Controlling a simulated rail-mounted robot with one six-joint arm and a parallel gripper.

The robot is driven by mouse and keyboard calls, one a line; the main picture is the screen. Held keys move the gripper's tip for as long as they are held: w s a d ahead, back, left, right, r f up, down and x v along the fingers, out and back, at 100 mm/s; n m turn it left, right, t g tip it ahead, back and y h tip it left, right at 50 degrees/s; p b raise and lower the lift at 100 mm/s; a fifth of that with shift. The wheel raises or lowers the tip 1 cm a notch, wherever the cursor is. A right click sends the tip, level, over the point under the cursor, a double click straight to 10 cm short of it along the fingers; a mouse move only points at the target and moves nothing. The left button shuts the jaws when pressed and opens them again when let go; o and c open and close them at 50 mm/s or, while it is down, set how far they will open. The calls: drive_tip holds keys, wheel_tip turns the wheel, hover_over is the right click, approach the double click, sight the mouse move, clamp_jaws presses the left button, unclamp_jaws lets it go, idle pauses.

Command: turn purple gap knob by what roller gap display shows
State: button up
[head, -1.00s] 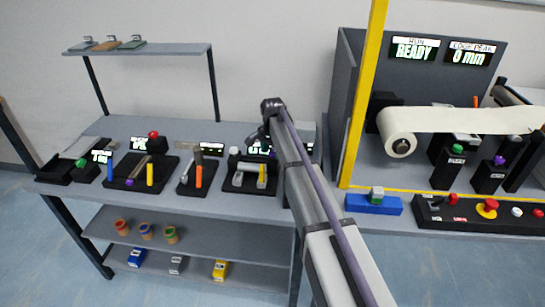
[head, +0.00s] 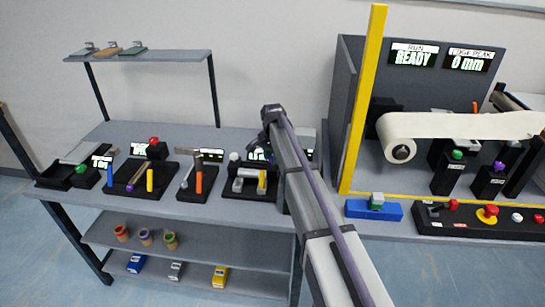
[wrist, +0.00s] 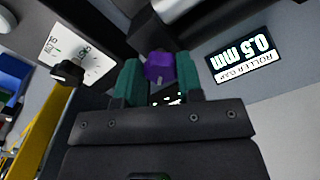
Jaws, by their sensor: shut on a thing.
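In the wrist view the purple gap knob (wrist: 160,67) sits between the two teal fingers of my gripper (wrist: 157,82), which is shut on it. The roller gap display (wrist: 244,54) is to the right of the knob, shows upside down in this view, and reads 0.5 mm.
A white scale plate (wrist: 82,48) with a black knob (wrist: 67,72) lies left of my gripper in the wrist view. In the head view a yellow post (head: 362,100) and paper roll (head: 402,150) stand to the right. Several small stations line the bench (head: 235,140) at left.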

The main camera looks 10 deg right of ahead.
drive_tip(key=n, duration=0.4)
drive_tip(key=shift+s+d+n, duration=0.1)
drive_tip(key=shift+d+n, duration=0.05)
drive_tip(key=shift+n, duration=2.35)
drive_tip(key=o, duration=0.9)
wheel_tip(320, 180, up, 11)
drive_tip(key=p, duration=1)
drive_tip(key=shift+f+p, duration=0.1)
drive_tip(key=shift+p, duration=0.3)
